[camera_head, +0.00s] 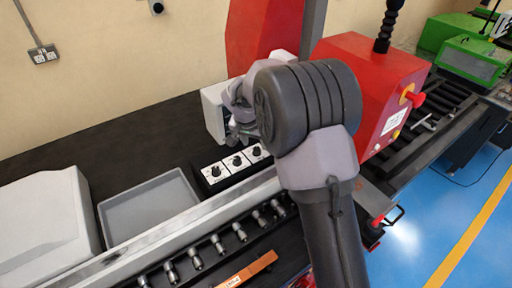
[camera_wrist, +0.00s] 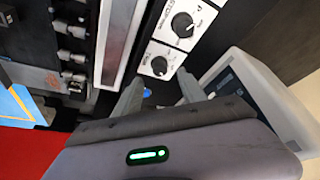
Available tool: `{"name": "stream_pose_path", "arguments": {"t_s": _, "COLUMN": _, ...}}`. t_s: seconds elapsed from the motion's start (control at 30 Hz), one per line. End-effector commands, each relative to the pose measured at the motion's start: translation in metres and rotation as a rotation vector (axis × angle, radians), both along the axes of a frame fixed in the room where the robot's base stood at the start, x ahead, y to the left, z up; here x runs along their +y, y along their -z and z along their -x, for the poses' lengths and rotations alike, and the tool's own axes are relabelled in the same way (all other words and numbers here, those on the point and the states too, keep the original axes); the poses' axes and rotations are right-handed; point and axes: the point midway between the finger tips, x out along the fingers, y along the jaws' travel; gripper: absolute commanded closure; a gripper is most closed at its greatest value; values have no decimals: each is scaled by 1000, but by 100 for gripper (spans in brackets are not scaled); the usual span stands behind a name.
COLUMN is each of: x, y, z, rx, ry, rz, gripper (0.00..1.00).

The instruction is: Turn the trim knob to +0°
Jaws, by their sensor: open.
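A row of black knobs on white dial plates sits on a dark strip in the head view: a left knob (camera_head: 215,171), a middle knob (camera_head: 236,161) and a right knob (camera_head: 257,151). The wrist view shows one knob with its scale (camera_wrist: 182,24) and another knob (camera_wrist: 160,66) nearer the fingers. My gripper (camera_head: 236,138) is above the right part of the row. In the wrist view my gripper (camera_wrist: 160,88) is open, its fingers apart, holding nothing visible.
A grey tray (camera_head: 150,208) lies left of the knobs, beside a white housing (camera_head: 42,225). A pale box (camera_head: 213,112) stands just behind the gripper. A red machine housing (camera_head: 365,85) stands right of my arm. Several metal fittings (camera_head: 218,243) line the front rail.

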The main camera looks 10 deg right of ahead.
Motion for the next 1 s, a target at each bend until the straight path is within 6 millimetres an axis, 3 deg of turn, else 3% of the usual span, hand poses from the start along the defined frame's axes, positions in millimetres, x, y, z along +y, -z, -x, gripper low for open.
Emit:
{"name": "stream_pose_path", "arguments": {"t_s": 0.2, "x": -7, "y": 34, "z": -12, "rx": 0, "ry": 0, "rz": 0, "gripper": 52}}
{"name": "stream_pose_path", "arguments": {"t_s": 0.6, "x": -9, "y": 42, "z": -15, "rx": -1, "ry": 0, "rz": 0, "gripper": 52}}
{"name": "stream_pose_path", "arguments": {"t_s": 0.83, "x": -9, "y": 42, "z": -15, "rx": -1, "ry": 0, "rz": 0, "gripper": 97}}
{"name": "stream_pose_path", "arguments": {"t_s": 1.0, "x": -9, "y": 41, "z": -15, "rx": 0, "ry": -1, "rz": 0, "gripper": 100}}
